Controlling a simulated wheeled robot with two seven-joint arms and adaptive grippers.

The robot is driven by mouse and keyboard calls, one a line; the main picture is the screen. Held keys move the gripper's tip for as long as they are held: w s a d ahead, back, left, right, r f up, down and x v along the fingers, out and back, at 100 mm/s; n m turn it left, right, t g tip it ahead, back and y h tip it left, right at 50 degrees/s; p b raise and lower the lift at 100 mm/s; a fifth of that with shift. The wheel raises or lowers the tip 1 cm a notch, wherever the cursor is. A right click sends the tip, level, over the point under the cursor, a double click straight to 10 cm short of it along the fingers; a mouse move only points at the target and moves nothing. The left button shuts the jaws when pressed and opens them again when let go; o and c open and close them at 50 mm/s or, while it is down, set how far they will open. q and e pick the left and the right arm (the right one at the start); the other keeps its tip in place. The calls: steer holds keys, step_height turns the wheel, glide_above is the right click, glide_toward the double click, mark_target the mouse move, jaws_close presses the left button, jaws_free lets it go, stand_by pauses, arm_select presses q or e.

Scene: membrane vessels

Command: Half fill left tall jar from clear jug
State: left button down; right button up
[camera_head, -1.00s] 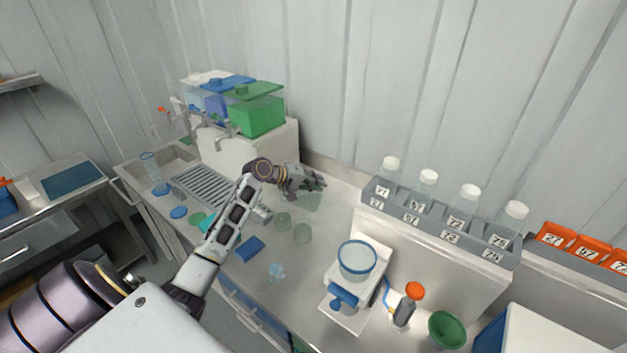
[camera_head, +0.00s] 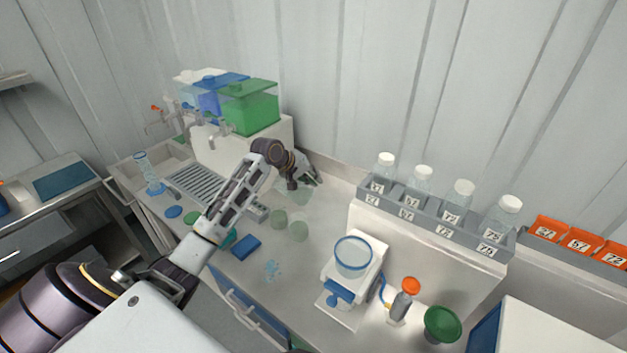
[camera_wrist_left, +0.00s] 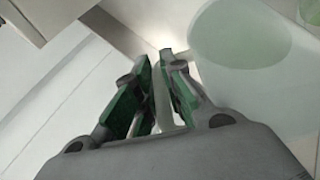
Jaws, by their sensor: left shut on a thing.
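My left gripper (camera_head: 312,180) is shut over the back of the counter. It holds the clear jug (camera_head: 293,194), a pale, see-through vessel just below and left of the fingers. In the left wrist view the closed fingers (camera_wrist_left: 166,60) pinch a pale upright part, apparently its handle, and the jug body (camera_wrist_left: 245,60) is at the right. Liquid levels cannot be told.
The sink and coloured tanks (camera_head: 248,107) are at the left.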

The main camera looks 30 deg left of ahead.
arm_select(q)
steer(key=shift+r+m+g+y, duration=0.4)
steer(key=shift+r+g+y, duration=0.65)
steer(key=shift+y, duration=0.25)
steer(key=shift+s+a+r+m+g+y, duration=0.15)
steer(key=shift+r+g+y, duration=0.2)
steer(key=shift+y, duration=0.25)
steer(key=shift+w+d+r+m+g+y, duration=0.1)
steer(key=shift+r+m+g+y, duration=0.1)
steer(key=shift+g+y, duration=0.3)
steer(key=shift+s+a+r+m+g+y, duration=0.15)
steer(key=shift+r+g+y, duration=0.15)
steer(key=shift+y, duration=0.4)
steer(key=shift+d+f, duration=0.1)
steer(key=shift+d, duration=0.05)
